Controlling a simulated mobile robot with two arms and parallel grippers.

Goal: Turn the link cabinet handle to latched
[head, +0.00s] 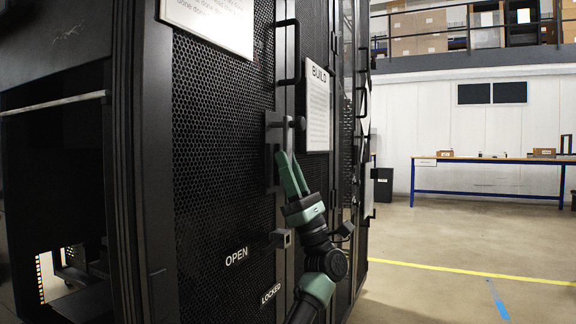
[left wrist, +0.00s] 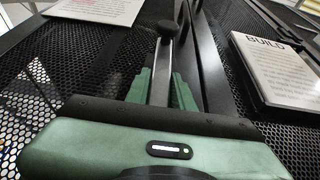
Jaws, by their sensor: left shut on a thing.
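The link cabinet (head: 222,150) has dark perforated doors and fills the left and middle of the head view. Its handle (head: 287,132) is a grey upright lever by the door edge, with a dark knob near its top. In the left wrist view the handle (left wrist: 161,72) runs between the green fingers, its black knob beyond them. My left gripper (head: 290,163) comes up from below and is shut on the handle; it also shows in the left wrist view (left wrist: 160,88). The fingers hide the lower part of the lever. My right gripper is not in view.
An OPEN label (head: 236,257) and a LOCKED label (head: 271,293) are low on the door. A BUILD sign (head: 317,110) hangs on the neighbouring door. A blue-legged workbench (head: 485,160) stands far right; the floor between is largely clear.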

